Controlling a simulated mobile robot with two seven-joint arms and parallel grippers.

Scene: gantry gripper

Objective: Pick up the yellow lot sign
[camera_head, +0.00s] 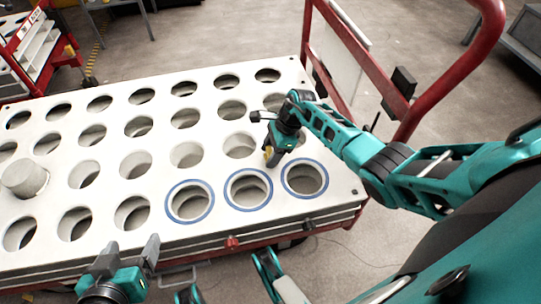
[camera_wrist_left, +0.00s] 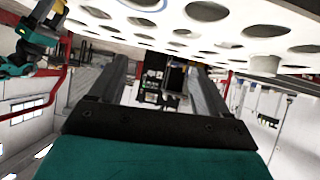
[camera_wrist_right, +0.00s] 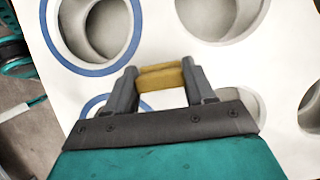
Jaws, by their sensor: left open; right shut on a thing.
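The yellow lot sign (camera_wrist_right: 161,88) shows in the right wrist view as a small yellow block between the fingers of my right gripper (camera_wrist_right: 160,75). My right gripper is shut on it. In the head view my right gripper (camera_head: 270,149) is over the white table top, just beyond the blue-ringed holes, with a bit of the sign (camera_head: 268,154) showing at its tip. The fingers hide part of the sign. I cannot tell whether it touches the table. My left gripper (camera_head: 130,256) is open and empty at the table's front edge; its spread fingers also show in the left wrist view (camera_wrist_left: 160,85).
The white table top (camera_head: 215,140) has rows of round holes; several at the front right have blue rings (camera_head: 248,189). A white cylinder (camera_head: 25,177) stands at the left. A red rail (camera_head: 365,75) rises along the right. A red cart (camera_head: 35,45) stands back left.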

